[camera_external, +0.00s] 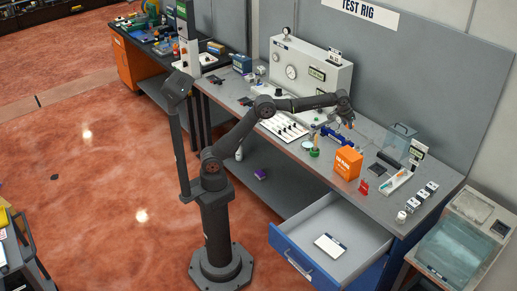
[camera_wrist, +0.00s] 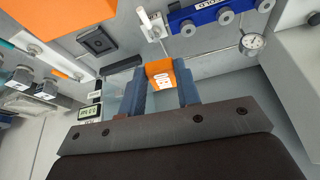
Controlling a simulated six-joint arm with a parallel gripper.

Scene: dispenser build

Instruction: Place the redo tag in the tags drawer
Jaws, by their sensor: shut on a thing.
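The redo tag (camera_wrist: 160,72) is a small orange piece with white lettering, held between the two fingers of my gripper (camera_wrist: 163,92) in the wrist view. In the external view my gripper (camera_external: 347,121) is above the back of the bench, near the blue fixture; the tag is too small to make out clearly there. A blue-fronted drawer (camera_external: 292,212) is pulled open under the bench's right part, well below and in front of my gripper. A white card with a dark edge (camera_external: 330,246) lies inside it. I cannot read the drawer's label.
An orange box (camera_external: 347,163) stands on the bench between my gripper and the drawer side. A red item (camera_external: 361,188), a white tray (camera_external: 397,181) and several small blocks stand to its right. A gauge panel (camera_external: 305,72) stands behind. Most of the drawer floor is clear.

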